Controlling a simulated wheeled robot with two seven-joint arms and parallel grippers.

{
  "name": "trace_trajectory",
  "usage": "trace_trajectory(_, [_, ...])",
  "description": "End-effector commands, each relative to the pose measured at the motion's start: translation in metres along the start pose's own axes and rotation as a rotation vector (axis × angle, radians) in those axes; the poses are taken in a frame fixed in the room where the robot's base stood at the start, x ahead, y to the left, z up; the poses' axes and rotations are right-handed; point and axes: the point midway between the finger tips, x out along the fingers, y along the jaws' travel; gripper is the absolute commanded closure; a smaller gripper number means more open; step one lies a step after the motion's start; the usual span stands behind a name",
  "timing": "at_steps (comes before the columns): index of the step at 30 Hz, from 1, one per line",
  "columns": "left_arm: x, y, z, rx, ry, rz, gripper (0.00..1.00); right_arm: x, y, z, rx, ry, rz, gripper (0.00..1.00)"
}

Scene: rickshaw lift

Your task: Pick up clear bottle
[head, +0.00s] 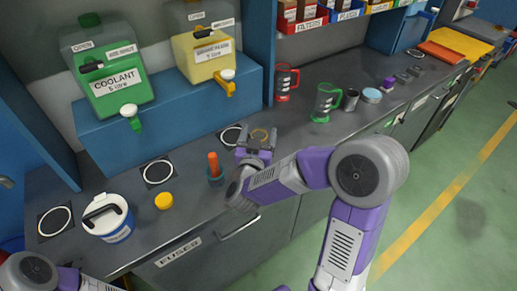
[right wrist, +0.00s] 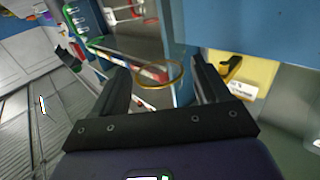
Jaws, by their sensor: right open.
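My right gripper (head: 258,141) is open over the grey counter, its fingers pointing away towards the blue shelf. A thin amber ring (head: 260,134) shows just at its fingertips. In the right wrist view the same ring (right wrist: 160,76) lies between the two spread fingers (right wrist: 163,84). It looks like the rim or band of a see-through thing, perhaps the clear bottle; its body cannot be made out. I cannot tell whether a finger touches it. Part of my left arm shows at the lower left, but its gripper is not in view.
A coolant jug (head: 117,82) and a yellowish jug (head: 212,57) stand on the blue shelf (head: 170,105). Red (head: 286,83) and green (head: 325,103) mugs stand right.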

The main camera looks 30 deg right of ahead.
Motion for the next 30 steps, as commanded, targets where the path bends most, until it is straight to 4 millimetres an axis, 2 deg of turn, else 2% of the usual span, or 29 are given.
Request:
trace_trajectory(3, [0.003, -0.001, 0.000, 0.000, 0.001, 0.000, 0.09, 0.017, 0.000, 0.001, 0.000, 0.000, 0.001, 0.25])
trace_trajectory(6, [0.003, -0.001, -0.001, 0.000, 0.001, 0.000, 0.09, 0.024, 0.000, 0.000, -0.001, 0.001, -0.001, 0.25])
trace_trajectory(13, [0.003, -0.001, -0.001, 0.000, 0.001, 0.000, 0.09, 0.025, -0.001, 0.000, -0.001, 0.000, -0.003, 0.25])
trace_trajectory(27, [0.003, -0.001, -0.001, 0.000, 0.001, 0.000, 0.09, 0.025, -0.001, 0.000, -0.001, 0.000, -0.003, 0.95])
trace_trajectory(30, [0.003, -0.001, -0.001, 0.000, 0.001, 0.000, 0.09, 0.025, -0.001, 0.000, -0.001, 0.001, -0.003, 0.96])
